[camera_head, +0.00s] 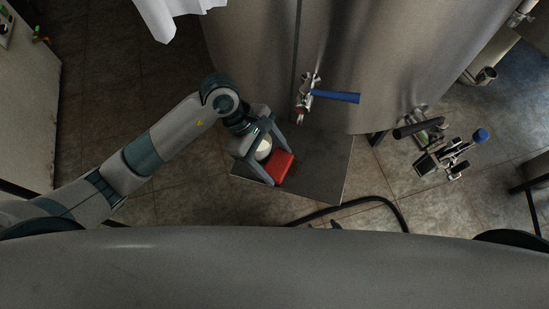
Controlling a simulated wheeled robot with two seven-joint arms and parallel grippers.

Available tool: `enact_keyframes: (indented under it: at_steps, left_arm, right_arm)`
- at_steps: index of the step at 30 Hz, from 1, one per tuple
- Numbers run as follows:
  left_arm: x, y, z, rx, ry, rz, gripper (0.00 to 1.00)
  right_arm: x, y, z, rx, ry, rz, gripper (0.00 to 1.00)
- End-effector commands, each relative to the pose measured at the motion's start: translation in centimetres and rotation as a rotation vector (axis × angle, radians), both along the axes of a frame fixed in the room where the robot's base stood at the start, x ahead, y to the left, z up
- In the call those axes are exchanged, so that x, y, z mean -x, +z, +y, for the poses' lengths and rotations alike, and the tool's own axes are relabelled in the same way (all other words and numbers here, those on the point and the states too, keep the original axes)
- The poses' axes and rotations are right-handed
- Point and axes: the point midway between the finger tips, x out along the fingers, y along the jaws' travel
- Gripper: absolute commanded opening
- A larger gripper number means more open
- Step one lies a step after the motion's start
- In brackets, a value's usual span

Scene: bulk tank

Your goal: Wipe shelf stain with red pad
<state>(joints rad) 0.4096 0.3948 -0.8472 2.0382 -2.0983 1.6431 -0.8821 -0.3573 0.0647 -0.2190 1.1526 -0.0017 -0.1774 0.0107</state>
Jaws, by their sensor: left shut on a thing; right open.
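The red pad (281,167) is between the fingers of my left gripper (278,166), which is shut on it. The pad is over the left part of the grey metal shelf (325,165) in front of the tank. Whether the pad touches the shelf or hovers just above it I cannot tell. A faint brownish patch, probably the stain (296,173), shows just right of the pad; part of it may be hidden under the pad. A white round thing (263,148) shows between the gripper's fingers, behind the pad. My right gripper does not show.
The large steel tank (400,60) rises behind the shelf. Its tap with a blue handle (335,96) sticks out above the shelf's back. Metal fittings with a blue knob (450,155) stand at the right. A black hose (375,200) lies on the tiled floor before the shelf.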

Motion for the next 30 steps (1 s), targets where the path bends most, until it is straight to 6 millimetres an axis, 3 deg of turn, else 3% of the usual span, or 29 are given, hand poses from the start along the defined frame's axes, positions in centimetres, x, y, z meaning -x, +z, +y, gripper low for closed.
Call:
enact_keyframes:
  at_steps: [17,30]
  left_arm:
    - [0.0,-0.7,-0.2,0.0,0.0,0.0,0.45]
    - [-0.9,-0.7,-2.8,0.0,-0.002,-0.001,0.45]
  right_arm:
    - [0.0,-0.8,0.0,0.0,0.0,0.0,0.61]
    - [0.0,-2.1,0.0,0.0,0.0,0.0,0.61]
